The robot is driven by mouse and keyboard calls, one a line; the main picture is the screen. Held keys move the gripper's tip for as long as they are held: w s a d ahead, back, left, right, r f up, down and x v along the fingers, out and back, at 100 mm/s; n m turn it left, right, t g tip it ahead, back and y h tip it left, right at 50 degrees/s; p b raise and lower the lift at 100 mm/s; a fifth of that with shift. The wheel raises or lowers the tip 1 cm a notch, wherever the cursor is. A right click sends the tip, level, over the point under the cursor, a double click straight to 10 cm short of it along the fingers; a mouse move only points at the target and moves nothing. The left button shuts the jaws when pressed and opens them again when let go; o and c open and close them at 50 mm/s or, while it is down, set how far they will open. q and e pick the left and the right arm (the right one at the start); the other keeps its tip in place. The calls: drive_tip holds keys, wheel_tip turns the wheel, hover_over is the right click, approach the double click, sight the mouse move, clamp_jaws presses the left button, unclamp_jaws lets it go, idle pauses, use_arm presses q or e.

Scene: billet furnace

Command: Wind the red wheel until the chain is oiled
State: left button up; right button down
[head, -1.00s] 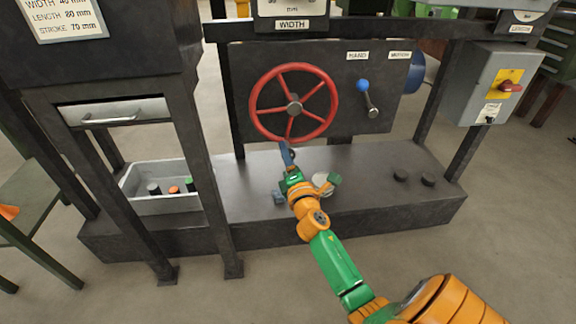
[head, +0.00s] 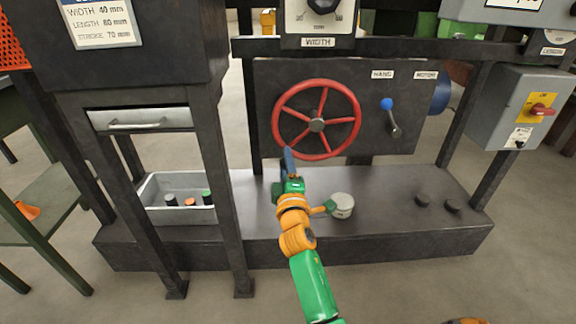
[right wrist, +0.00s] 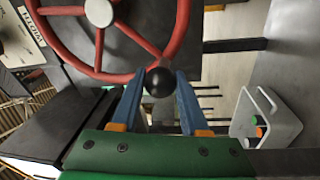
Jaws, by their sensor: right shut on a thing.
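The red wheel (head: 317,155) stands upright on the dark panel, with a grey hub and several spokes. In the head view my right gripper (head: 289,160) is at the lower left of its rim. In the right wrist view the blue fingers of the gripper (right wrist: 160,88) are closed around a black ball knob (right wrist: 158,82) beside the red rim (right wrist: 172,50). The gripper covers the knob in the head view. No chain can be made out in either view. My left gripper is not in view.
A blue-knobbed lever (head: 388,106), labelled HAND and MOTOR, is right of the wheel. A pale round tin (head: 342,202) stands on the dark base (head: 400,205). A grey bin (head: 150,196) with several small pieces is at left. A switch box (head: 506,105) is at right.

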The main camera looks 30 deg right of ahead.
drive_tip(key=shift+r, duration=0.15)
drive_tip(key=shift+c, duration=2.1)
unclamp_jaws()
